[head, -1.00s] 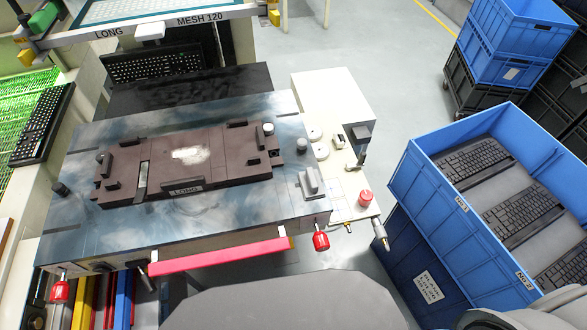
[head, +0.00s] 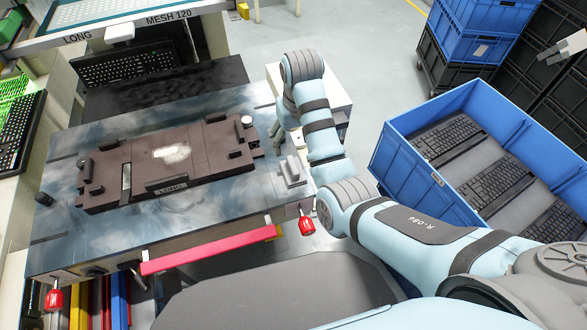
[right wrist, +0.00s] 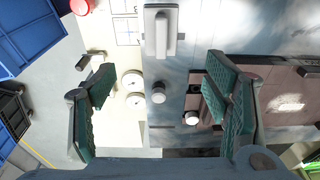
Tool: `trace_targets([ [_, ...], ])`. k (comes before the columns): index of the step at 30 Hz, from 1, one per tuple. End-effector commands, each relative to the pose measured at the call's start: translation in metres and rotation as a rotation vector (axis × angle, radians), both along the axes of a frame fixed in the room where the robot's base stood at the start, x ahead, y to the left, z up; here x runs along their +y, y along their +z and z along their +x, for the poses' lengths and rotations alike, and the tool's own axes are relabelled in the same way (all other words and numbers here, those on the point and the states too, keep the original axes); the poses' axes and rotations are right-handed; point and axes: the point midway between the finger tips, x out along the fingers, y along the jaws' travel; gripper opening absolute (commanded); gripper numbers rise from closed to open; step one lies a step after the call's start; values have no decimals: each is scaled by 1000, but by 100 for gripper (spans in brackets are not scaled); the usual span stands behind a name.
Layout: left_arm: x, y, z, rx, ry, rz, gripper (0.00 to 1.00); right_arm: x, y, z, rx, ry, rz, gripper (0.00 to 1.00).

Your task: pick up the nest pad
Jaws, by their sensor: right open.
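The nest pad (head: 200,150) is a dark brown plate with raised blocks, a pale patch in the middle and a "LONG" label. It lies flat on the dark, glossy worktable (head: 70,240). In the right wrist view, part of the nest pad (right wrist: 275,75) shows at the right, partly behind a finger. My right gripper (head: 278,132) is just right of the nest pad's right end. In the right wrist view, my right gripper (right wrist: 160,80) is open, its two green-padded fingers wide apart with nothing held between them. My left gripper is not in view.
A grey upright block (head: 292,170) stands near the table's right edge. A round knob (right wrist: 158,97) shows between my fingers. A blue crate of keyboards (head: 400,165) stands at the right. A screen frame (head: 110,28) marked "MESH 120" crosses the back left.

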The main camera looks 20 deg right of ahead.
Motion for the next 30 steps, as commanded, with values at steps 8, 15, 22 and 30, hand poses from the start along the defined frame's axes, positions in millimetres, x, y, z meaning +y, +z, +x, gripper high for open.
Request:
trace_targets([
  [8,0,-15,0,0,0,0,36,4,-52,10,11,7,-3,70],
  [15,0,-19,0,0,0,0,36,3,-89,14,6,6,-3,70],
  [22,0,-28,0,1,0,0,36,3,-132,15,5,5,-2,70],
  [30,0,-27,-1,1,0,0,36,3,-134,15,4,5,-2,64],
])
